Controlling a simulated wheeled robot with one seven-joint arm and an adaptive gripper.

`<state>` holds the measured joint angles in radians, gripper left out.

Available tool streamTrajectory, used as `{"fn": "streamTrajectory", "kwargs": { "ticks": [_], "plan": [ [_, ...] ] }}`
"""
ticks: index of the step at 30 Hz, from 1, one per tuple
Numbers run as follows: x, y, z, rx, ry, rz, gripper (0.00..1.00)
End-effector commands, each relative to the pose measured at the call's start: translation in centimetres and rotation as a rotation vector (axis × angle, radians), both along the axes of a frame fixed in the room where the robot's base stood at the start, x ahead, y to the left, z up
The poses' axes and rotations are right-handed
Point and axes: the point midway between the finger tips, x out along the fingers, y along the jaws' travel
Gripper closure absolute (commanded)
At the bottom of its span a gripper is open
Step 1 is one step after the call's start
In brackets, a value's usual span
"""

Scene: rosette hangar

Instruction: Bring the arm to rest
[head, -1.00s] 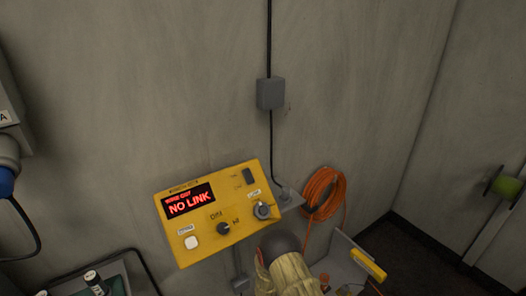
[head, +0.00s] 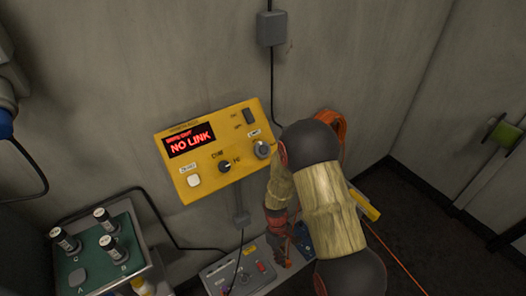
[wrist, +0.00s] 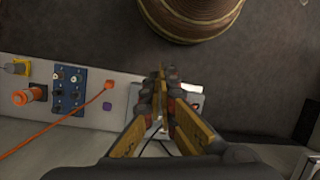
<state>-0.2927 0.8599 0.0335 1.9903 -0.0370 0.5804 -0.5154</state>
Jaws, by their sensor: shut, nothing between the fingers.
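My arm (head: 325,205) reaches into the head view from the lower right and bends down over a low bench. My gripper (wrist: 162,78) is shut and empty, its fingertips together in the wrist view. It hangs over the bench's edge, above part of a grey box (wrist: 190,95). In the head view the gripper is partly hidden behind my arm. A yellow wall console (head: 215,150) reads "NO LINK" in red, above and left of my gripper.
A bench (wrist: 125,85) carries a blue socket panel (wrist: 69,90), an orange connector (wrist: 28,96) and an orange cable (wrist: 60,127). A grey control box (head: 238,275) stands left of my gripper. A green tray (head: 82,262) holds several dark cylinders. A round ribbed object (wrist: 190,15) stands on the floor.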

Motion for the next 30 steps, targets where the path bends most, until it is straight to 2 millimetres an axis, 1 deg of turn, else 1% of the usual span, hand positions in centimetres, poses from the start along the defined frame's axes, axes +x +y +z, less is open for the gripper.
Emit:
{"fn": "streamTrajectory", "kwargs": {
  "ticks": [1,3,5,6,8,9,15,21,27,30],
  "plan": [
    [0.1,-0.3,2.6,-0.009,-0.017,-0.049,1.00],
    [0.0,-0.8,5.6,-0.022,-0.032,-0.119,1.00],
    [-0.3,-1.2,8.1,-0.033,-0.046,-0.173,1.00],
    [-0.4,-1.5,9.7,-0.038,-0.056,-0.209,1.00],
    [-0.8,-2.0,12.1,-0.045,-0.072,-0.262,1.00],
    [-1.1,-2.3,13.7,-0.050,-0.082,-0.294,1.00],
    [-2.8,-3.9,20.9,-0.056,-0.144,-0.445,1.00],
    [-5.1,-5.5,27.1,-0.045,-0.214,-0.571,1.00],
    [-7.8,-7.1,32.4,-0.017,-0.297,-0.668,1.00],
    [-9.1,-7.8,34.8,0.004,-0.347,-0.702,1.00]
  ]
}}
